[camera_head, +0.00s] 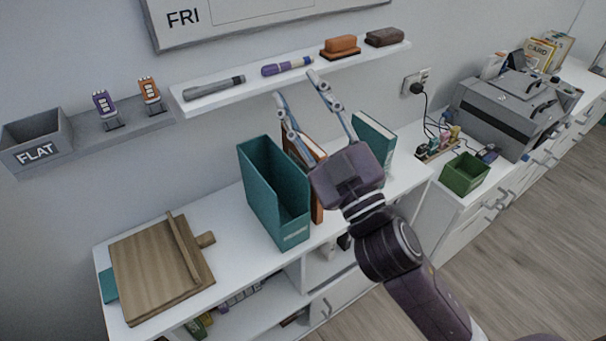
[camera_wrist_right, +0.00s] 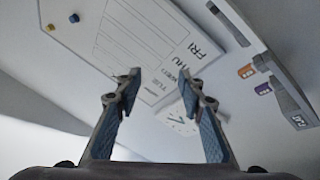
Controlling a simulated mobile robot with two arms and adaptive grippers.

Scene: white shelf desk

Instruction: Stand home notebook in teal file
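The teal file (camera_head: 258,197) stands upright on the white shelf desk, left of my right gripper, and it looks empty from above. My right gripper (camera_head: 295,85) is open and empty, raised above the desk near the wall ledge. Its two spread fingers also show in the wrist view (camera_wrist_right: 158,82). A teal-covered book (camera_head: 374,135) stands to the right of the gripper. A teal edge (camera_head: 108,287) sticks out from under a wooden board. No label shows which of these is the home notebook. My left gripper is out of view.
An orange-brown file (camera_head: 318,205) stands right of the teal file, partly hidden by my gripper. The wooden board (camera_head: 150,273) lies at the desk's left. A wall ledge (camera_head: 225,98) holds markers and erasers. A green bin (camera_head: 464,174) stands at right.

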